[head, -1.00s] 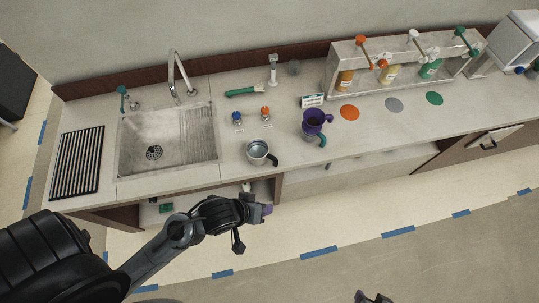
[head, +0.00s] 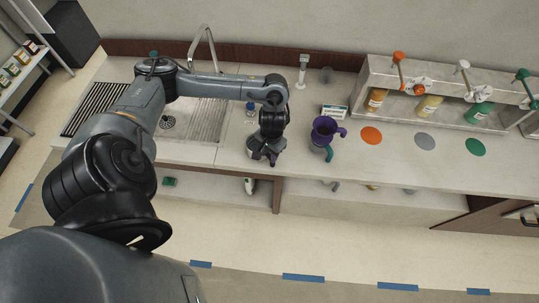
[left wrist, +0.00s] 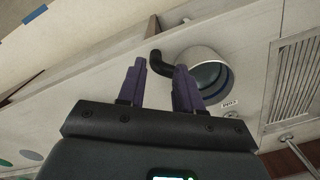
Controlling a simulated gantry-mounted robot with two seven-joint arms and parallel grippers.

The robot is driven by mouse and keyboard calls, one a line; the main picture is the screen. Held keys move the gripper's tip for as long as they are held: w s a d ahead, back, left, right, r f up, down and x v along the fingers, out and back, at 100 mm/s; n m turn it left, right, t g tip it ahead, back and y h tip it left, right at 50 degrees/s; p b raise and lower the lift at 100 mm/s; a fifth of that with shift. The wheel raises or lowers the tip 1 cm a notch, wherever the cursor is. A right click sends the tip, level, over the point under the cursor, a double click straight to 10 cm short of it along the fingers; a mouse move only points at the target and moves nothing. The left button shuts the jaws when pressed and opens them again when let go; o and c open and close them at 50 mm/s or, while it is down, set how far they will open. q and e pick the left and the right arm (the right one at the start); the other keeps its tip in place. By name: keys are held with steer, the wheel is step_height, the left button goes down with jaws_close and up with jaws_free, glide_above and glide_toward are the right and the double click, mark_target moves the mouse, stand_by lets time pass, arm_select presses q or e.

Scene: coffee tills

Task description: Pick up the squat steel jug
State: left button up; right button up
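The squat steel jug (left wrist: 207,58) stands on the counter, open end up, its dark handle (left wrist: 156,60) pointing left in the left wrist view. My left gripper (left wrist: 158,66) is open, with its two purple fingers apart and the end of the handle showing between the fingertips. I cannot tell whether either finger touches the handle. In the head view my left gripper (head: 264,153) is over the jug's place and hides most of it.
A sink (head: 205,120) lies left. Orange, grey and green discs (head: 371,136) mark clear counter further right. A bottle rack (head: 430,85) stands behind them.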

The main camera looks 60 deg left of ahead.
arm_select(q)
steer(key=shift+w+a+r, duration=0.35)
steer(key=shift+w+a, duration=0.1)
steer(key=shift+w, duration=0.2)
steer(key=shift+w+f+t+b, duration=0.2)
steer(key=shift+w+t+b, duration=0.05)
steer(key=shift+t+b, duration=0.05)
step_height(320, 180, down, 4)
steer(key=shift+w+d+f+b, duration=0.1)
steer(key=shift+d+f+b, duration=0.05)
steer(key=shift+b, duration=0.15)
steer(key=shift+f, duration=2.7)
jaws_close()
